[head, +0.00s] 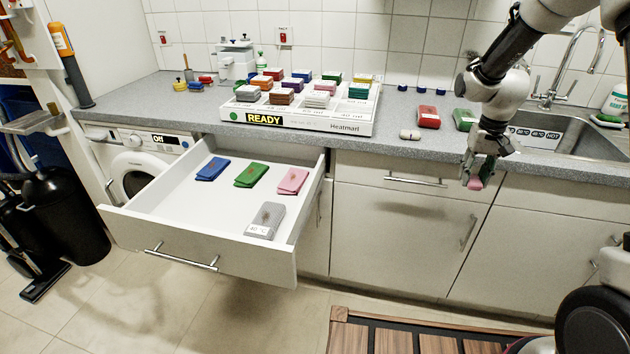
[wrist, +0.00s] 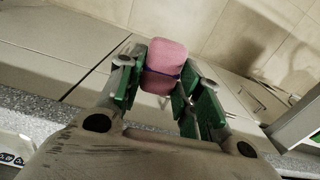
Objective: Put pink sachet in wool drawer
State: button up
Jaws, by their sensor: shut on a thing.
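My gripper (head: 480,175) hangs in front of the counter edge at the right, well right of the open drawer. It is shut on a pink sachet (wrist: 166,62), which shows between the green fingers in the wrist view with a dark band across it. Only a small bit of pink shows in the head view. The open drawer (head: 190,245) holds a blue sachet (head: 213,168), a green sachet (head: 251,175), another pink sachet (head: 293,181) and a grey sachet (head: 265,220) with a 40 °C label. I see no wool label on the drawer.
A white tray (head: 300,123) marked READY holds many coloured sachets on the counter. A red block (head: 429,117), a green block (head: 464,120) and a pale piece (head: 409,134) lie near my arm. A sink is at right; a washing machine is at left.

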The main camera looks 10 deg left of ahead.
aim_at(220, 219)
jog(key=u, duration=1.65)
jog(key=i+l+u, duration=0.15)
jog(key=l, duration=0.2)
jog(key=i+l+u, duration=0.15)
jog(key=l, duration=0.2)
jog(key=i+l+u, duration=0.15)
jog(key=l, duration=0.6)
jog(key=i, duration=0.1)
